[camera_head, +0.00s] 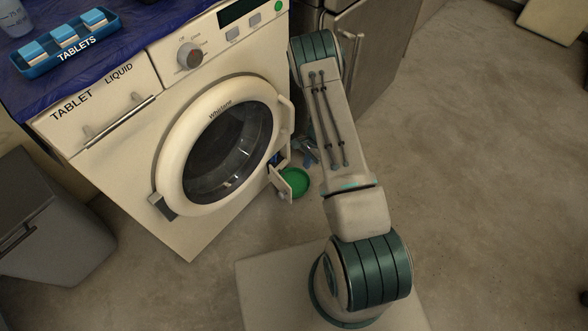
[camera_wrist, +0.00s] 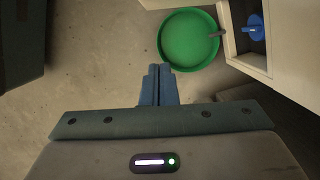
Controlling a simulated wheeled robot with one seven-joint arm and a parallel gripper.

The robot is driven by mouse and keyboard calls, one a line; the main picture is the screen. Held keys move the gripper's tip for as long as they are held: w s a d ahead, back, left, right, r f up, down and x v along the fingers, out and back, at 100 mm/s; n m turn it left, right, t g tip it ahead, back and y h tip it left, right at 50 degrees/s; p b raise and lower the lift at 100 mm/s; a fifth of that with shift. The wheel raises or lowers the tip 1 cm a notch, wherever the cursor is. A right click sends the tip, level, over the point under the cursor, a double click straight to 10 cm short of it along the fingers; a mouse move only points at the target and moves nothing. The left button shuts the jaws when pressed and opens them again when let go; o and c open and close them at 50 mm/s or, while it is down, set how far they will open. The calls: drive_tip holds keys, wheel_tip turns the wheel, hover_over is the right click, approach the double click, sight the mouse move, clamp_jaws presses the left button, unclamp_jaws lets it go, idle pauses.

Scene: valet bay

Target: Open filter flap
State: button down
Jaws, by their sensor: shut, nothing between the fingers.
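The filter flap (camera_head: 280,181) at the washing machine's lower right front stands swung out, with its small grey knob facing away from the machine. Behind it, the blue filter cap (camera_wrist: 256,28) shows inside the recess in the wrist view; a bit of blue also shows in the head view. My gripper (camera_wrist: 158,70) is shut and empty, its blue fingertips close together over the floor, beside the green dish and apart from the flap. In the head view my gripper (camera_head: 308,153) is partly hidden behind my arm.
A round green dish (camera_wrist: 188,42) lies on the floor by the flap. The washing machine (camera_head: 180,235) has its round door (camera_head: 172,140) closed. A grey cabinet (camera_head: 375,45) stands to the right. Open floor lies further right.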

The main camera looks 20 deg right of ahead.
drive_tip(key=s+a+f+b, duration=0.2)
drive_tip(key=a+f+b, duration=0.2)
drive_tip(key=f, duration=0.5)
drive_tip(key=shift+s+a, duration=0.35)
drive_tip(key=shift+a, duration=0.85)
drive_tip(key=shift+a, duration=0.1)
